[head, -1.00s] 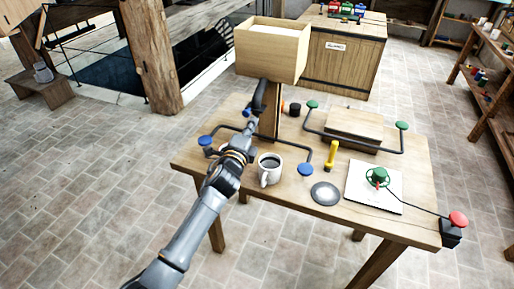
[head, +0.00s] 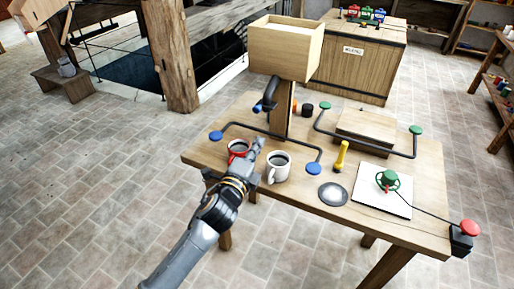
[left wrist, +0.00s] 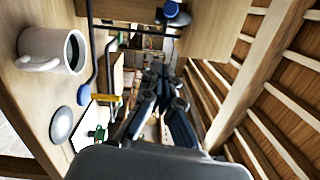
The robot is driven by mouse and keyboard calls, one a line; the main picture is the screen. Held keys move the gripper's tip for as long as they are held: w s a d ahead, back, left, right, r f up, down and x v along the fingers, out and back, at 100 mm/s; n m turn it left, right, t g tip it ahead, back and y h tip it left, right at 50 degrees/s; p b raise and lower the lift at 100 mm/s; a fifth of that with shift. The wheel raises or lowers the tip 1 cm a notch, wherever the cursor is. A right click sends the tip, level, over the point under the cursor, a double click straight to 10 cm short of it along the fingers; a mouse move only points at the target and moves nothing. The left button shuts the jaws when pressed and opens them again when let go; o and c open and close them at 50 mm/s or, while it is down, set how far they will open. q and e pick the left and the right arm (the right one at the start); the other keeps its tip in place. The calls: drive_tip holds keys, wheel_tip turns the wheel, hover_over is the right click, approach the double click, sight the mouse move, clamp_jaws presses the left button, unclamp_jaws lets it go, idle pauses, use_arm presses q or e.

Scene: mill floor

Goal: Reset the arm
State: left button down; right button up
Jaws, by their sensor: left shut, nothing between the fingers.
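My left gripper (head: 257,146) is over the front left of the wooden table (head: 270,205), between a red mug (head: 237,151) and a white mug (head: 279,169). It is shut and holds nothing. In the left wrist view its dark fingers (left wrist: 165,90) reach forward with nothing held between them. The white mug also shows there (left wrist: 48,50), off to the left side. The red mug stands behind the gripper and is partly hidden. My right gripper is not in view.
A wooden hopper box (head: 286,47) on a post with a dark spout (head: 270,95) stands behind the gripper. A dark rail with blue knobs (head: 314,169) crosses in front.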

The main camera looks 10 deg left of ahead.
use_arm(q)
drive_tip(key=shift+s, duration=0.15)
idle(0.3)
drive_tip(key=s+a+f+n+g+y, duration=0.1)
drive_tip(key=a+f+n+g, duration=0.1)
drive_tip(key=f, duration=0.8)
drive_tip(key=s+a+f+n+g+y, duration=0.1)
drive_tip(key=a+f+n+g, duration=0.15)
drive_tip(key=f, duration=0.65)
drive_tip(key=s+a+f+n+g, duration=0.1)
drive_tip(key=s+f+n, duration=0.1)
drive_tip(key=s+f, duration=0.35)
drive_tip(key=s+a+f+n+g+y, duration=0.1)
drive_tip(key=s+a+f+n+g, duration=0.15)
drive_tip(key=f, duration=0.65)
drive_tip(key=s+a+f+n+g, duration=0.1)
drive_tip(key=s+f+n, duration=0.1)
drive_tip(key=s+f, duration=0.45)
drive_tip(key=s+a+f+n+g, duration=0.2)
drive_tip(key=s+f, duration=0.5)
drive_tip(key=s, duration=0.5)
drive_tip(key=s+a+f+n+g+y, duration=0.1)
drive_tip(key=s+f, duration=0.5)
drive_tip(key=s, duration=0.7)
drive_tip(key=s+a+f+n+g, duration=0.3)
drive_tip(key=s+f+n, duration=0.3)
drive_tip(key=s, duration=0.6)
drive_tip(key=shift+s+f+g, duration=0.15)
drive_tip(key=shift+f+g, duration=0.65)
drive_tip(key=shift+g, duration=0.1)
